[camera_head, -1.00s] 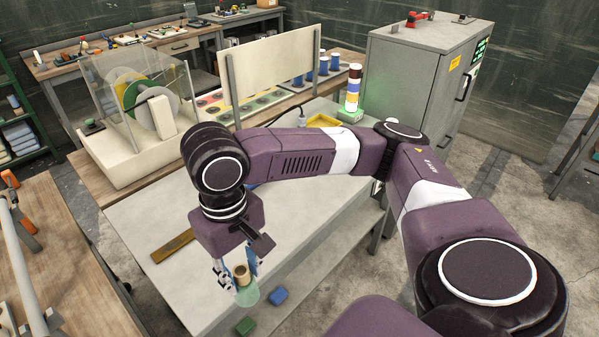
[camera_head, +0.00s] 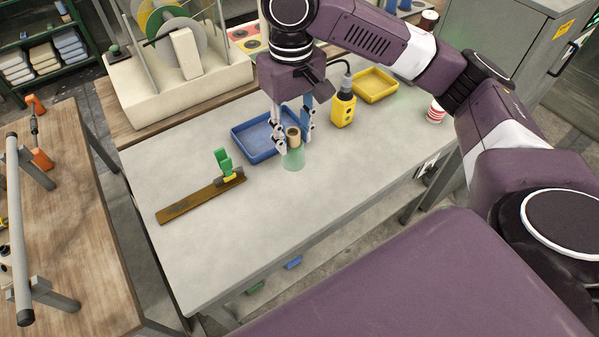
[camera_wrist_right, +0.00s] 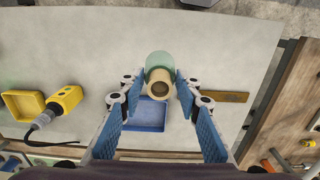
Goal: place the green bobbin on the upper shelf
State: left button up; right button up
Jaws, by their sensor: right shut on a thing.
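The green bobbin (camera_head: 294,155) is a pale, see-through green cylinder with a tan tube at its top. My right gripper (camera_head: 293,134) is shut on it and holds it upright from above, over the grey table top (camera_head: 330,190), which appears to be the upper shelf. I cannot tell whether its base touches the surface. In the right wrist view the bobbin (camera_wrist_right: 160,70) sits between the blue finger pads at their tips. The lower shelf (camera_head: 320,268) shows below the front edge, with a green block and a blue block on it. My left gripper is not in view.
A blue tray (camera_head: 240,146) lies just behind the bobbin. A brown bar (camera_head: 187,205) with a green-handled clamp (camera_head: 223,163) lies to the left. A yellow control box (camera_head: 343,109) and a yellow tray (camera_head: 375,84) stand to the right. The front of the table top is clear.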

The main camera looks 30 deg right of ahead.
jog(key=f, duration=0.5)
jog(key=f+p, duration=0.1)
jog(key=f, duration=0.9)
jog(key=shift+w+d+f, duration=0.15)
jog(key=shift+d+f, duration=0.05)
jog(key=shift+d, duration=0.15)
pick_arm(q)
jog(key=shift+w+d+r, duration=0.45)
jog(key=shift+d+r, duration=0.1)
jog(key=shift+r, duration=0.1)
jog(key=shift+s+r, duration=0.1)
pick_arm(e)
jog(key=shift+f, duration=0.15)
jog(key=o, duration=1.2)
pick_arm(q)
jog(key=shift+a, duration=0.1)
